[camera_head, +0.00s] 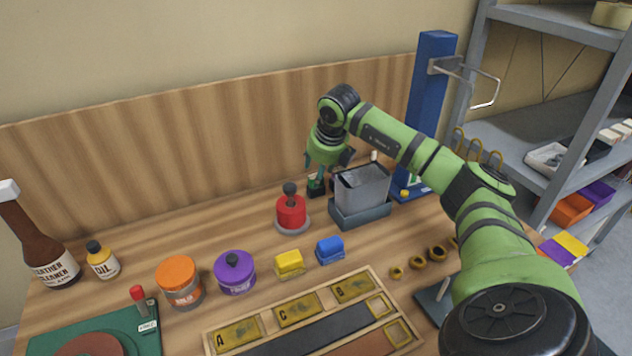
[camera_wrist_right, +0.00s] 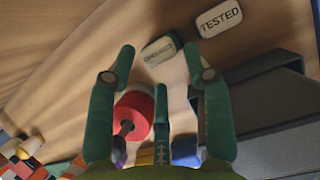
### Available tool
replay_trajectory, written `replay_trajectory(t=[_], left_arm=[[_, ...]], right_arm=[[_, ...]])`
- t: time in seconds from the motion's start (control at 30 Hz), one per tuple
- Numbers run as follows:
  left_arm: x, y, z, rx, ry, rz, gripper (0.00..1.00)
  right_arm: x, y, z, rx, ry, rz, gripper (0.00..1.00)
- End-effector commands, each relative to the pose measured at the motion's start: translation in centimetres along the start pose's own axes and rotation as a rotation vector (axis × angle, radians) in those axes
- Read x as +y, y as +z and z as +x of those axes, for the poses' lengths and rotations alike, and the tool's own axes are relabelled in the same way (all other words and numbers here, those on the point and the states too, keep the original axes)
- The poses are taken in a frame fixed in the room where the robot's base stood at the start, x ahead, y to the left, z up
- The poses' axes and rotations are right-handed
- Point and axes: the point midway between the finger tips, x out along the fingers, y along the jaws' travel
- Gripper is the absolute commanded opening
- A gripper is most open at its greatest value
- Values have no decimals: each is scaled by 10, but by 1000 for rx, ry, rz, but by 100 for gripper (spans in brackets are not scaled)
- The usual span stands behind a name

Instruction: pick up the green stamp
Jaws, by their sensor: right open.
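The green stamp (camera_wrist_right: 161,50) shows in the right wrist view as a small dark green block with a pale label, whose text is hard to read. It lies on the wooden table just beyond and between my right gripper's (camera_wrist_right: 160,64) spread fingertips. The fingers are open and hold nothing. In the head view my right gripper (camera_head: 317,185) points down at the back of the table, left of the grey metal bin (camera_head: 362,187). There its fingers largely hide the stamp, and I cannot tell stamp from fingertip. My left gripper is not in view.
A white block marked TESTED (camera_wrist_right: 220,18) lies near the stamp. A red jar with a dark knob (camera_head: 291,213) stands close in front of the gripper. The blue post (camera_head: 432,100) rises behind the bin. Yellow (camera_head: 289,263) and blue (camera_head: 329,249) blocks lie nearer.

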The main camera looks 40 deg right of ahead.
Motion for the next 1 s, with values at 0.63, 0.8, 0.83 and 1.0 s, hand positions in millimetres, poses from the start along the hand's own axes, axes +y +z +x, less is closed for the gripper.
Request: replay_trajectory(t=[0.63, 0.8, 0.83, 1.0], left_arm=[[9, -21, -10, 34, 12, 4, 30], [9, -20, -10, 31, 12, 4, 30], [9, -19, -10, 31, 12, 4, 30], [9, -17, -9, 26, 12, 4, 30]], right_arm=[[1, 0, 28, 0, 0, 0, 4], [1, 0, 28, 0, 0, 0, 4], [1, 0, 28, 0, 0, 0, 4], [1, 1, 26, 0, 0, 0, 4]])
